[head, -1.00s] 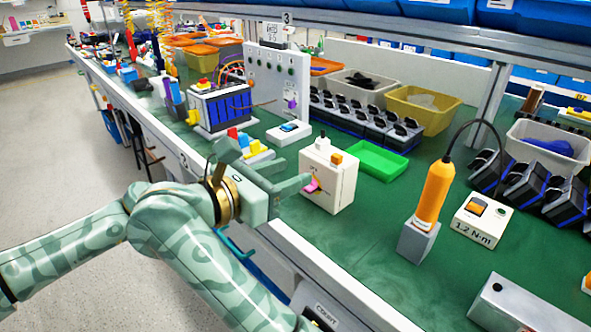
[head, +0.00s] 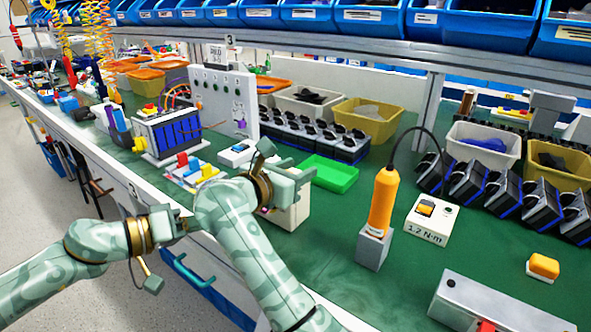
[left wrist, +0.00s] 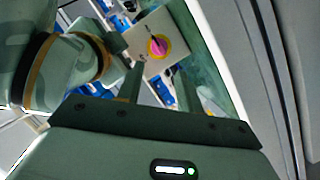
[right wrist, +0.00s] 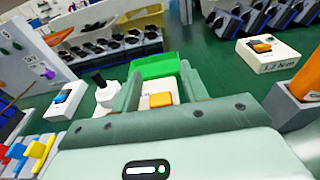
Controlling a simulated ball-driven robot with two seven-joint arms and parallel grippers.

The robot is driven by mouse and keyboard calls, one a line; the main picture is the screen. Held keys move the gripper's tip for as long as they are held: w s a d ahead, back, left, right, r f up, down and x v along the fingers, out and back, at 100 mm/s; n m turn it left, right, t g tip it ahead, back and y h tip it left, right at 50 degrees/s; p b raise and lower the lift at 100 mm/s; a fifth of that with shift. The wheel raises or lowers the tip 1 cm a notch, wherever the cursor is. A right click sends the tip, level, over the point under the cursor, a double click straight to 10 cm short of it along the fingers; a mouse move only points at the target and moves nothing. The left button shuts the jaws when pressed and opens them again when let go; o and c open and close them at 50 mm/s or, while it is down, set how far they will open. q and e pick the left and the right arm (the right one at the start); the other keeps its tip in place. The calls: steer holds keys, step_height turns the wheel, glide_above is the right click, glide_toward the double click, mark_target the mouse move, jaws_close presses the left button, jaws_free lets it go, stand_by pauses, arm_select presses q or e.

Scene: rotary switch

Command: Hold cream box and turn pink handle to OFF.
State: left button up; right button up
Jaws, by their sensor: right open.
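The cream box (head: 290,215) stands on the green bench, partly hidden by my right arm. The pink handle (left wrist: 158,46), inside a yellow ring, is on the face seen in the left wrist view; a pink edge shows in the head view (head: 263,210). My right gripper (head: 285,163) is open above the box top; its fingers (right wrist: 160,85) spread over it. My left gripper (left wrist: 160,90) is open, facing the handle and apart from it. In the head view its fingers are partly hidden.
A green tray (head: 328,174) lies behind the box. A switch block (head: 236,154) and a board with coloured levers (head: 190,175) stand to its left. An orange screwdriver (head: 383,200) stands in a grey holder to its right. Bare green bench lies between box and holder.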

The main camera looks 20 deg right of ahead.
jaws_close()
arm_select(q)
steer(key=o, duration=0.4)
steer(key=shift+c, duration=0.2)
steer(key=s+a+f+n+t, duration=0.1)
steer(key=s+n+t, duration=0.15)
steer(key=n, duration=1.25)
steer(key=s+f+n+t, duration=0.1)
steer(key=s+n+t, duration=0.15)
steer(key=n, duration=1.25)
steer(key=shift+h, duration=0.3)
steer(key=x, duration=1.2)
steer(key=shift+w+a, duration=0.15)
steer(key=shift+w, duration=0.3)
